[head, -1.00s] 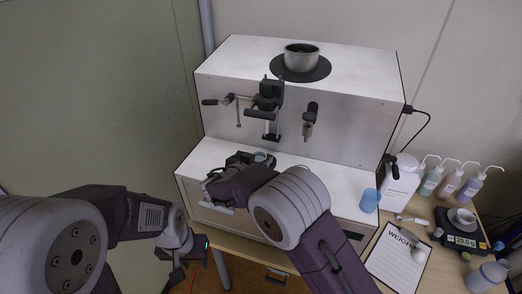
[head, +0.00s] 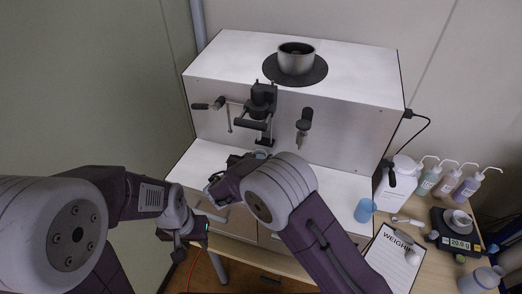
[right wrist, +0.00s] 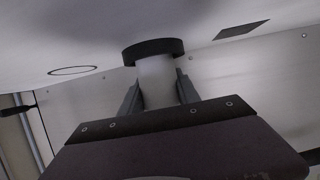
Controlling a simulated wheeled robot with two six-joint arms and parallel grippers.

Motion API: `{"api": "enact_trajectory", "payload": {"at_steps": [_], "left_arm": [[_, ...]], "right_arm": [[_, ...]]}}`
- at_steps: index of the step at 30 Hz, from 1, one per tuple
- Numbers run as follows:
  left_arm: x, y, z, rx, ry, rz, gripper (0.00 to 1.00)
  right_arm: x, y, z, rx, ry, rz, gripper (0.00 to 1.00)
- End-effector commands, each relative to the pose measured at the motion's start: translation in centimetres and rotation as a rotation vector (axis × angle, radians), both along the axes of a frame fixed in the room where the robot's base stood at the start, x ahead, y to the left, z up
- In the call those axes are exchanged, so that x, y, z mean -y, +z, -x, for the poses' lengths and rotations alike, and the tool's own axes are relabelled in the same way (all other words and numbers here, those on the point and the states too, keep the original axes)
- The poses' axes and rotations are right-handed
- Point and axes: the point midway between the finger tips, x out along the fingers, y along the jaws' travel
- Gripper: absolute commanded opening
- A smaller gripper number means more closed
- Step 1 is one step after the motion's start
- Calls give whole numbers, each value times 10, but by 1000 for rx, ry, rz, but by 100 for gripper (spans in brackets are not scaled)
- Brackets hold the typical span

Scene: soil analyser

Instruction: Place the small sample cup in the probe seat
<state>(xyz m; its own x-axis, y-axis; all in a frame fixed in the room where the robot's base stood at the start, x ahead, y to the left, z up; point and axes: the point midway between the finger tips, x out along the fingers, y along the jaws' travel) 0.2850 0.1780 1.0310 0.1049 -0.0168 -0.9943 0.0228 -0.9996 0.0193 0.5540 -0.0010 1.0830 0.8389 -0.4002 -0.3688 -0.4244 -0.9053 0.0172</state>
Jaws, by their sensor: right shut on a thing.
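In the right wrist view my right gripper (right wrist: 160,92) is shut on a pale, smooth cylinder (right wrist: 156,78), which looks like the small sample cup. A black ring (right wrist: 153,49) sits at its far end; I cannot tell whether this is part of the cup or the seat. In the head view my right arm reaches over the analyser's white deck and hides most of this gripper and the cup. Which part is the probe seat is unclear. My left gripper (head: 181,253) hangs at lower left, away from the deck; its opening is unclear.
The white analyser (head: 340,110) has a dark lever fitting (head: 262,103) and a nozzle (head: 303,127) on its front. A metal cup (head: 296,60) stands on top. A blue cup (head: 365,211), clipboard (head: 392,262), bottles and scale (head: 458,242) are at right.

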Motion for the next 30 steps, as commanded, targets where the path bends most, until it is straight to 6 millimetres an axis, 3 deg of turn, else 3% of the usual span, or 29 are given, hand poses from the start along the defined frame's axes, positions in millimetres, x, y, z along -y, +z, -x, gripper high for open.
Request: {"api": "enact_trajectory", "payload": {"at_steps": [19,20,21,22,30], "left_arm": [[0,-9,0,0,0,0,36],[0,-8,0,0,0,0,36],[0,-7,0,0,0,0,36],[0,-7,0,0,0,0,36],[0,-7,0,0,0,0,36]], "right_arm": [[0,-6,1,3,-1,-1,0],[0,-5,1,2,-1,-1,44],[0,-5,1,1,0,0,55],[0,-5,1,1,0,0,60],[0,-5,1,1,0,0,60]]}}
